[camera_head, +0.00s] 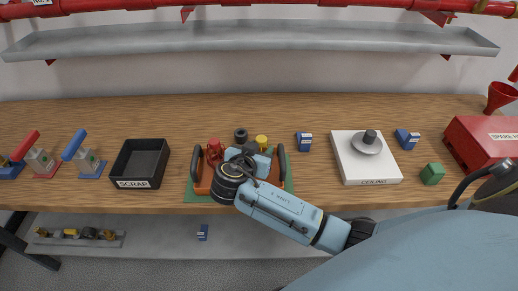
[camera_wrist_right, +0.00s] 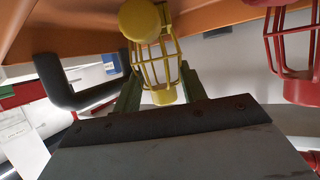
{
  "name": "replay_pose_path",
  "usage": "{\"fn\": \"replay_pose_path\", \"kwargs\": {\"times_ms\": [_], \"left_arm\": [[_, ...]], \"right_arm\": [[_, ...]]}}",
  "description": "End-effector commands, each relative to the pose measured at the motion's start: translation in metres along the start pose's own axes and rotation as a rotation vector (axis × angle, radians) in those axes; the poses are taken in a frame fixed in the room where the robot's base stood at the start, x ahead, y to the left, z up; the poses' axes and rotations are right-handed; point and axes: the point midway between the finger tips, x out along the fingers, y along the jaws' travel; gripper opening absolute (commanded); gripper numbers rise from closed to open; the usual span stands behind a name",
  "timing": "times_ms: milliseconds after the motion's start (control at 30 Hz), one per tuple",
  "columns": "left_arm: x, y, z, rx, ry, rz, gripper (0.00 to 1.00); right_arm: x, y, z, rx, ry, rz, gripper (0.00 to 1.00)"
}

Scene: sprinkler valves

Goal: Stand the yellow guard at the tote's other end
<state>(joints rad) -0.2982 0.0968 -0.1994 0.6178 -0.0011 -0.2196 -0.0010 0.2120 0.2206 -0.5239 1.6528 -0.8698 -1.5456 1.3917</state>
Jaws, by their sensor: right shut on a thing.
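The yellow guard (camera_wrist_right: 158,62), a wire cage with a round yellow end, stands between the two fingers of my right gripper (camera_wrist_right: 160,85) in the right wrist view. The gripper is shut on it. In the head view the guard's yellow top (camera_head: 262,140) shows just beyond my right wrist, which hides the fingers. The orange tote (camera_head: 202,184) has a dark handle at each end and lies on a green mat (camera_head: 197,197). A red guard (camera_head: 214,150) stands at its left end; it also shows in the right wrist view (camera_wrist_right: 290,45). My left gripper is out of view.
A black SCRAP tray (camera_head: 140,165) stands left of the tote. A dark round part (camera_head: 241,134) is behind it. To the right are a blue block (camera_head: 304,141), a white box with a grey disc (camera_head: 366,160) and a red case (camera_head: 482,142). A grey shelf (camera_head: 250,37) spans above.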

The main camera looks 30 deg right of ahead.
Motion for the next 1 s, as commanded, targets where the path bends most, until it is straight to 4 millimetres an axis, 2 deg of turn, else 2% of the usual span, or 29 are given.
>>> {"fn": "replay_pose_path", "kwargs": {"times_ms": [100, 133, 200, 567, 667, 1000], "left_arm": [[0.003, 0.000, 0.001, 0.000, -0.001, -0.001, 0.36], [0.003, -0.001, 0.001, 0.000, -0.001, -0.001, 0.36], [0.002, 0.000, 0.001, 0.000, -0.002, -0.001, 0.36], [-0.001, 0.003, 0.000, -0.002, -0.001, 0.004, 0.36], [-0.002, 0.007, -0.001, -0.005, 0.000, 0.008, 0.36], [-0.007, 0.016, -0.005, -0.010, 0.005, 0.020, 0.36]], "right_arm": [[0.001, 0.000, 0.002, 0.002, 0.001, 0.000, 0.11], [0.001, 0.000, 0.003, 0.000, 0.000, 0.000, 0.44], [0.001, 0.000, 0.002, 0.000, 0.000, 0.000, 0.51], [-0.003, -0.001, -0.001, 0.000, -0.001, -0.002, 0.51], [-0.018, -0.001, 0.000, 0.001, -0.004, -0.004, 0.51], [-0.090, -0.001, 0.000, 0.003, -0.004, -0.003, 0.51]]}}
